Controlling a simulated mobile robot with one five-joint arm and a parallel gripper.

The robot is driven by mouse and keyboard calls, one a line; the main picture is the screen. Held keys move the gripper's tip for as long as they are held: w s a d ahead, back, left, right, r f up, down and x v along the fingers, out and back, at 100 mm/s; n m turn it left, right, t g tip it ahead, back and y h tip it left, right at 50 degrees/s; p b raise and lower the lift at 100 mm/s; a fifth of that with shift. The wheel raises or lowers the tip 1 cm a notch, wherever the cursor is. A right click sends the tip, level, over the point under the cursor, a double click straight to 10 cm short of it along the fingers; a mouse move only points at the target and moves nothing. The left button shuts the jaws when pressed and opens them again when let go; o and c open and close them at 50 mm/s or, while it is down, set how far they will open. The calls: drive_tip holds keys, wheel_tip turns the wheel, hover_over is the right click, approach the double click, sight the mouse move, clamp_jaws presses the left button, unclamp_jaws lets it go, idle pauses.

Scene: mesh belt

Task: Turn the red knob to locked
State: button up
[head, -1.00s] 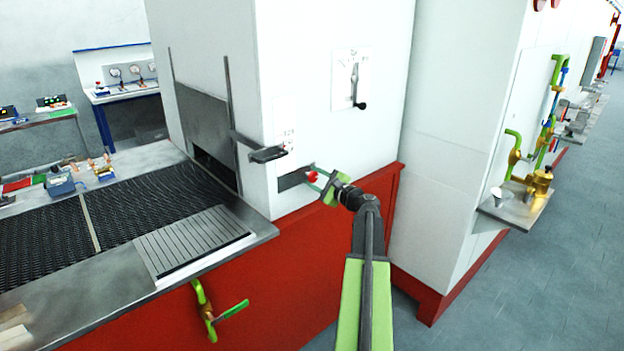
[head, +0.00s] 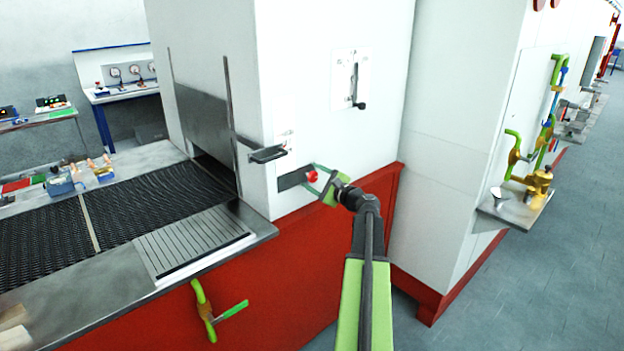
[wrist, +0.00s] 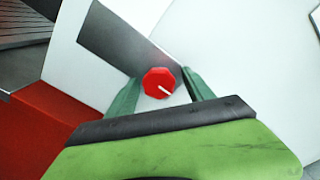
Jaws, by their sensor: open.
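The red knob (head: 312,177) sits at the right end of a dark plate (head: 293,180) on the white machine wall. In the wrist view the knob (wrist: 158,83) is a red faceted disc with a white pointer line slanting to the lower right. My gripper (head: 318,181) is open at the knob. In the wrist view its two green fingers (wrist: 160,90) stand one on each side of the knob, with gaps showing. Whether either finger touches the knob cannot be told. No lock marking is readable.
A metal bracket (head: 267,154) juts out just left above the knob. A lever panel (head: 351,80) is higher on the wall. A red ledge (head: 390,180) runs along below. The mesh belt (head: 150,205) lies to the left, and a green-handled valve (head: 212,312) sits below.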

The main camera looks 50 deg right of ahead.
drive_tip(key=s+a, duration=0.1)
drive_tip(key=s, duration=1.6)
drive_tip(key=shift+s, duration=0.2)
drive_tip(key=shift+a, duration=0.15)
